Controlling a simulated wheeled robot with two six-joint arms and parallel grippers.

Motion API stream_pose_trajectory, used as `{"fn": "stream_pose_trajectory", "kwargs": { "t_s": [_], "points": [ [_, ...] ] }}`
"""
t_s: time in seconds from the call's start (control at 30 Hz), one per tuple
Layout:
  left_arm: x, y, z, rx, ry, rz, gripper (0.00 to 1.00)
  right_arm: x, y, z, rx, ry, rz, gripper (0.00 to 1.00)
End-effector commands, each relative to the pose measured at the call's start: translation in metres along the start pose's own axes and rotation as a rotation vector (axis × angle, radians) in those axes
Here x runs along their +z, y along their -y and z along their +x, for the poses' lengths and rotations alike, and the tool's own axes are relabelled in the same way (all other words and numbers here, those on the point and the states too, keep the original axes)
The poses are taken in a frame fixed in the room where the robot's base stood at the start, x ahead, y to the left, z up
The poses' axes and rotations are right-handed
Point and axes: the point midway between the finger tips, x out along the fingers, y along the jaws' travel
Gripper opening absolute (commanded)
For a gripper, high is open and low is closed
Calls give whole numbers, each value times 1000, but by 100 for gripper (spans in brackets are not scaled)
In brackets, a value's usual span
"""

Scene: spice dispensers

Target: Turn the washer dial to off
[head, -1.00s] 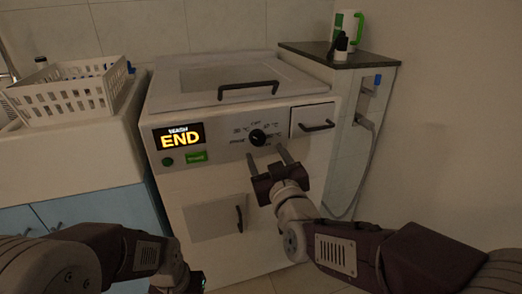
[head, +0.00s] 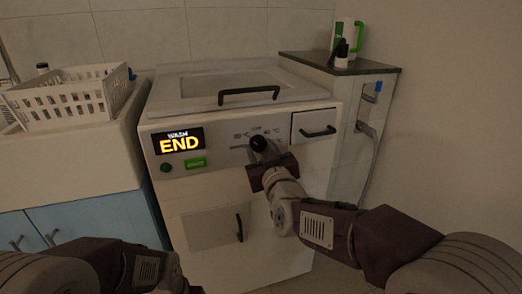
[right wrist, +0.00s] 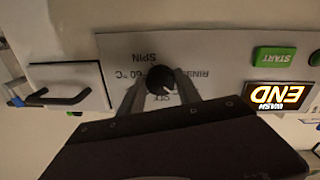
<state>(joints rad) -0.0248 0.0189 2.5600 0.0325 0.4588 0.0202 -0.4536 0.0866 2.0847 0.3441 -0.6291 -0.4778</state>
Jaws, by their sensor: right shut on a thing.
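The washer (head: 215,215) is a white machine with a sloped control panel. Its black round dial (head: 258,143) sits in the middle of the panel, and it also shows in the right wrist view (right wrist: 159,80). My right gripper (head: 262,152) has its two fingers on either side of the dial and is shut on it. In the right wrist view its fingers (right wrist: 158,86) flank the dial, and the printed labels appear upside down. The dial's pointer direction cannot be told. My left arm shows at the lower left, but its gripper fingers are out of view.
The lit display (head: 179,141) reads WASH END, above a green start button (head: 195,163). A drawer with a black handle (head: 318,132) is right of the dial. The lid handle (head: 248,94) is above. A white basket (head: 62,98) stands on the left counter.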

Motion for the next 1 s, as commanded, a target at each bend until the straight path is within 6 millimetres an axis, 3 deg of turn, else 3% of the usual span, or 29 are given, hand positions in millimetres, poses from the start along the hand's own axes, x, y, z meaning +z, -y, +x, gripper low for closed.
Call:
{"fn": "stream_pose_trajectory", "kwargs": {
  "t_s": [0.27,1.0],
  "points": [
    [0,0,2,0,0,0,36,0,0,0,-1,6,91,0],
    [2,0,22,0,0,0,36,0,2,0,-8,42,690,0]
  ]
}}
